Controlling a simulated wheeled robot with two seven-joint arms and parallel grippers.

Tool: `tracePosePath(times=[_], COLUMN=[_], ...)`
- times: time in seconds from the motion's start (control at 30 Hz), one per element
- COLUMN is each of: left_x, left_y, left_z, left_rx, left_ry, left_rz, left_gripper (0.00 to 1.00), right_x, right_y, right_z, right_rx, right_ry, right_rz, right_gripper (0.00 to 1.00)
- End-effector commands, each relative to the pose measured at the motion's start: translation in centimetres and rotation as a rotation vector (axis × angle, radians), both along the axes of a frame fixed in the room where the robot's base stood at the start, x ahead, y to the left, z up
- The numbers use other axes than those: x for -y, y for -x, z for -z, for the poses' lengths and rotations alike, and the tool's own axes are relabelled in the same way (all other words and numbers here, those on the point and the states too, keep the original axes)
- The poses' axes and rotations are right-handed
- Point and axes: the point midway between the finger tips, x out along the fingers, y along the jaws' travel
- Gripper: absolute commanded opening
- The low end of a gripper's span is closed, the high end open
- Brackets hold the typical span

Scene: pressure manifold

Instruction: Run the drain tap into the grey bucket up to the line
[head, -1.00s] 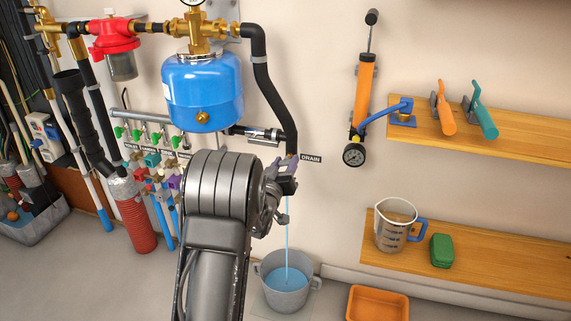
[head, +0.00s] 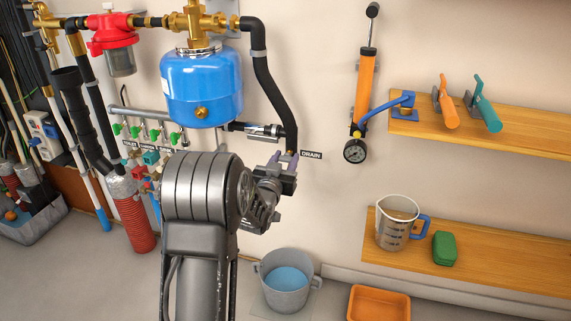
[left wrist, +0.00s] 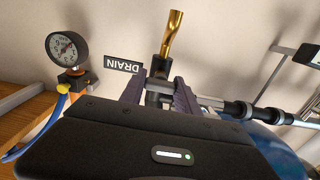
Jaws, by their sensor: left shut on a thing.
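The grey bucket (head: 286,298) stands upright on the floor below the drain tap, with blue water (head: 287,279) in it. No line on it can be made out. No stream falls into it. My left gripper (head: 284,171) is at the drain tap beside the DRAIN label (head: 312,154) and hides most of the tap in the head view. In the left wrist view its fingers (left wrist: 160,92) are shut on the dark part of the drain tap (left wrist: 160,68), with the brass pipe end (left wrist: 172,35) beyond. My right gripper is not in view.
A blue tank (head: 202,88) and black pipe (head: 267,80) are above and left of the tap. A gauge pump (head: 365,90) hangs to the right. Shelves hold a measuring jug (head: 396,222) and green block (head: 444,248). An orange tray (head: 378,304) is right of the bucket.

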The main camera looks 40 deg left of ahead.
Motion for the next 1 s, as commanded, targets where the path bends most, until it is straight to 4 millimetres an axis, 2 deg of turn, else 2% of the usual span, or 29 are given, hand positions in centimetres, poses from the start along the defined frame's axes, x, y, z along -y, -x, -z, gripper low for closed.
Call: tracePosePath(times=[0.23, 0.27, 0.5, 0.8, 1.0], left_x=[0.0, 0.0, 0.0, 0.0, 0.6], left_y=[0.0, 0.0, 0.0, 0.2, 1.9], left_z=[0.0, 0.0, 0.0, 0.0, -0.1], left_rx=[-0.004, -0.004, -0.004, -0.003, -0.003], left_ry=[-0.006, -0.006, -0.004, -0.003, -0.001], left_rz=[0.001, 0.001, 0.0, 0.0, -0.001], left_gripper=[0.0, 0.4, 0.59, 0.6, 0.6], right_x=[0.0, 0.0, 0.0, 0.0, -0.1], right_y=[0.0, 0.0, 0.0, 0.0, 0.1], right_z=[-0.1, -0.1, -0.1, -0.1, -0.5], right_rx=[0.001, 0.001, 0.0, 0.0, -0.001], right_ry=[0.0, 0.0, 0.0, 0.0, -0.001], right_rz=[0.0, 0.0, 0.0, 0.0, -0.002], right_gripper=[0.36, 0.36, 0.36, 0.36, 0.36])
